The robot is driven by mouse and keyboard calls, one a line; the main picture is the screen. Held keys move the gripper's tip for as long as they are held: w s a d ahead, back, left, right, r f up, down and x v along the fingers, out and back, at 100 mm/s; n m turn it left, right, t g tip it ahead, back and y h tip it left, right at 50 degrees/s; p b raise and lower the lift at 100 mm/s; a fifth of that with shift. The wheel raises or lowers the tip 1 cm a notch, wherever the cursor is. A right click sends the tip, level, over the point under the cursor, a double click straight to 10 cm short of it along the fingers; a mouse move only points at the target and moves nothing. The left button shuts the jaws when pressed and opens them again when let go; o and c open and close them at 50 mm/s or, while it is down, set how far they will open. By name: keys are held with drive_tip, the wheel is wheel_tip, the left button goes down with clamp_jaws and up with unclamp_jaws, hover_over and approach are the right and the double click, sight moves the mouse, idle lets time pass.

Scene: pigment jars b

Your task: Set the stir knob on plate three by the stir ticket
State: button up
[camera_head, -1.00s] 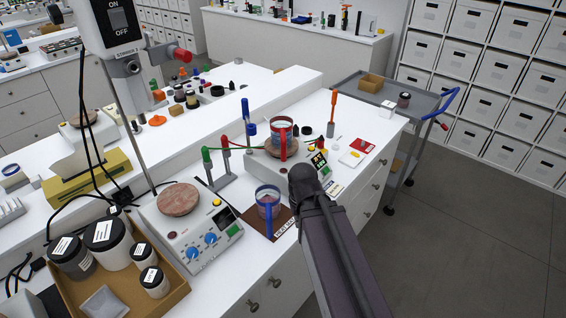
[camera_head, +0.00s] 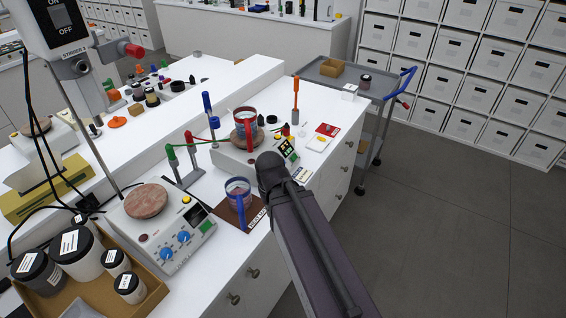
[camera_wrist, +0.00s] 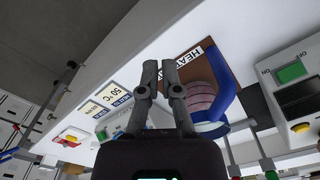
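The near hotplate (camera_head: 146,201) has a round pinkish top, two blue knobs (camera_head: 175,243), a yellow button and a green switch; the switch also shows in the wrist view (camera_wrist: 291,72). The far hotplate (camera_head: 229,156) carries a mug with a red handle (camera_head: 244,120); part of its front is hidden by my arm. I cannot read which is plate three. Small printed tickets (camera_head: 301,175) lie right of my arm's end; in the wrist view one ticket (camera_wrist: 121,80) reads 50 °C. My gripper (camera_wrist: 160,64) is empty, its fingers almost together, over the bench front.
A blue-handled mug (camera_head: 238,191) stands on a brown mat between the hotplates. Coloured posts and an orange-handled tool (camera_head: 295,100) stand around the far hotplate. A cardboard tray (camera_head: 151,296) of jars is at near left. A grey trolley (camera_head: 338,84) stands beyond; floor is clear at right.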

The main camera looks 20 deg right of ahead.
drive_tip(key=o, duration=0.7)
drive_tip(key=shift+w+d+r, duration=0.2)
drive_tip(key=shift+w, duration=0.2)
drive_tip(key=shift+c, duration=0.2)
drive_tip(key=shift+o, duration=0.5)
drive_tip(key=w+d+r+n+t+y+p, duration=0.1)
drive_tip(key=w+d+r+n+p, duration=0.1)
drive_tip(key=w, duration=0.3)
drive_tip(key=w+d+r+n+p, duration=0.2)
drive_tip(key=w+d+r+p, duration=0.1)
drive_tip(key=w+d, duration=0.2)
drive_tip(key=shift+w+t+y, duration=0.4)
drive_tip(key=shift+w, duration=0.35)
drive_tip(key=w+d+r+n+t+y+p, duration=0.1)
drive_tip(key=w+d+r+n+p, duration=0.1)
drive_tip(key=w+d, duration=0.5)
drive_tip(key=shift+d+r+n+t+p, duration=0.3)
drive_tip(key=shift+r+n+t+p, duration=0.1)
drive_tip(key=shift+r+n, duration=0.5)
drive_tip(key=shift+f, duration=0.15)
drive_tip(key=b+x, duration=1.2)
drive_tip(key=x, duration=0.1)
drive_tip(key=shift+w+f+b, duration=0.15)
drive_tip(key=shift+f+b, duration=0.1)
drive_tip(key=shift+b, duration=0.15)
clamp_jaws()
